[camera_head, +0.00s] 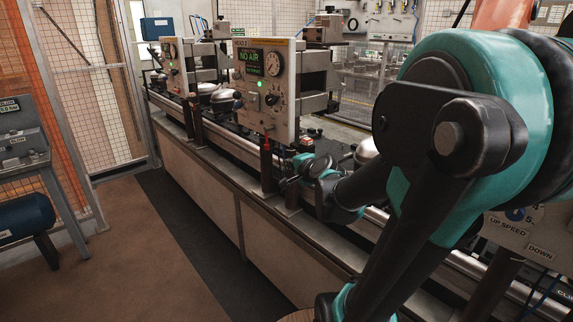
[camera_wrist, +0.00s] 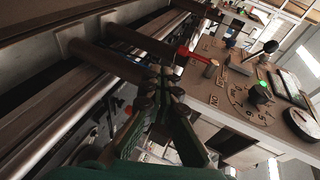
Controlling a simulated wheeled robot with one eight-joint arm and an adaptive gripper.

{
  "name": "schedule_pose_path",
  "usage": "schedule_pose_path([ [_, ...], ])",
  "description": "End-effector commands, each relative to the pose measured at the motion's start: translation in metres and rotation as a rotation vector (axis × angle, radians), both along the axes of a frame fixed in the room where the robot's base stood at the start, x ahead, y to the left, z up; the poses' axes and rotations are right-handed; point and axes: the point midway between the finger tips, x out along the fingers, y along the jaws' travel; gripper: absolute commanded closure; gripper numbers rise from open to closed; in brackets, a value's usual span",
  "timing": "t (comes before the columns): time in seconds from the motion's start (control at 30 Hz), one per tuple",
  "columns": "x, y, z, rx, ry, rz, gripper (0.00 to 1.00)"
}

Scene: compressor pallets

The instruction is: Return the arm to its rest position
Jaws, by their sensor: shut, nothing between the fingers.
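My arm (camera_head: 480,90), teal and black, fills the right side of the head view. Its forearm reaches left to the teal wrist beside the conveyor line. My gripper (camera_head: 287,184) is at the line, below and slightly right of the control panel reading "NO AIR" (camera_head: 265,85). In the wrist view, my gripper (camera_wrist: 163,80) has its dark fingertips together with nothing between them. The same view shows a control panel (camera_wrist: 235,110) with a green button, tilted in the picture, to the right of the fingers. Part of the line behind the arm is hidden.
The conveyor line (camera_head: 235,180) runs along the middle, with posts and a second panel (camera_head: 175,65) farther back. A red-handled lever (camera_wrist: 195,57) stands near the fingers in the wrist view. A workstation (camera_head: 22,140) stands at far left.

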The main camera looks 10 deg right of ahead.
Motion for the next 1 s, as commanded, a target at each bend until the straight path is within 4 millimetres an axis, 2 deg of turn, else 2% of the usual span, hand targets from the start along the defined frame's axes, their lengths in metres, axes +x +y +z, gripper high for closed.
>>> schedule_pose_path([
  [0.23,-0.002,0.002,-0.002,-0.013,0.005,0.009,1.0],
  [0.37,-0.023,0.014,-0.028,-0.157,0.057,0.104,1.0],
  [0.47,-0.058,0.024,-0.067,-0.377,0.14,0.253,1.0],
  [0.53,-0.09,0.025,-0.1,-0.553,0.213,0.375,1.0],
  [0.6,-0.122,0.02,-0.128,-0.715,0.289,0.496,1.0],
  [0.7,-0.163,0.006,-0.16,-0.904,0.391,0.644,1.0],
  [0.83,-0.202,-0.013,-0.183,-1.064,0.49,0.78,1.0],
  [0.9,-0.213,-0.02,-0.189,-1.109,0.523,0.82,1.0],
  [1.0,-0.22,-0.024,-0.192,-1.136,0.544,0.844,1.0],
])
